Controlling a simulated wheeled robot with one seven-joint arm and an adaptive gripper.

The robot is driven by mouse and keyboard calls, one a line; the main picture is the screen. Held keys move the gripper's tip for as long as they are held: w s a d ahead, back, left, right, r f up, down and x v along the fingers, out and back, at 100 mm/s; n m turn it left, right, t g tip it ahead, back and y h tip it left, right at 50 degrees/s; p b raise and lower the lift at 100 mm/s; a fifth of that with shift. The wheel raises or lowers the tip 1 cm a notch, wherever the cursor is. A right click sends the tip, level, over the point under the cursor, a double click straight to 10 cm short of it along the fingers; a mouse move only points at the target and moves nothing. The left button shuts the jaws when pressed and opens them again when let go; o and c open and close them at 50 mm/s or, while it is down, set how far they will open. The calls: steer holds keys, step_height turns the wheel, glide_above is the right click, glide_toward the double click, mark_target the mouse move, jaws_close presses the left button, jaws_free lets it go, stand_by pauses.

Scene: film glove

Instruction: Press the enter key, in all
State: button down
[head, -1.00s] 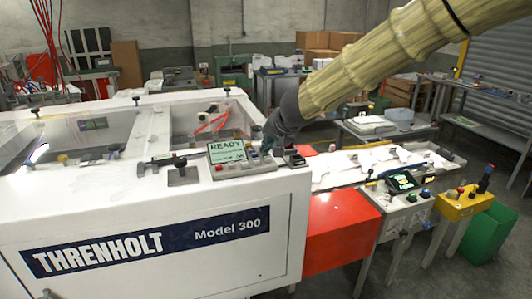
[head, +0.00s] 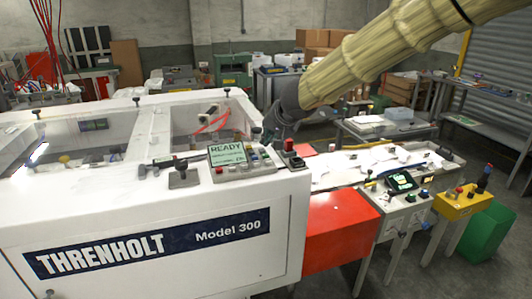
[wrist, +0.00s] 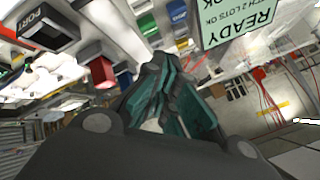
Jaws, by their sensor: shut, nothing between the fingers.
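The control panel (head: 232,174) sits on top of the white machine, with a lit green display (head: 227,153) reading READY and a row of small coloured keys to its right. The display also shows at the top of the wrist view (wrist: 236,22). My gripper (head: 267,138) is just behind the panel's right end, above the machine top. Its dark teal fingers are shut and empty in the wrist view (wrist: 178,100). I cannot read which key is enter, and cannot see any contact.
A red-topped button box (head: 290,158) stands right of the panel, close under my wrist. A black lever (head: 182,174) stands left of it. A red cover (head: 340,225) and a white tray line the right side. Space above the machine's front top is clear.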

mark_target(269, 158)
steer(key=shift+r+p, duration=1.1)
steer(key=shift+r, duration=0.85)
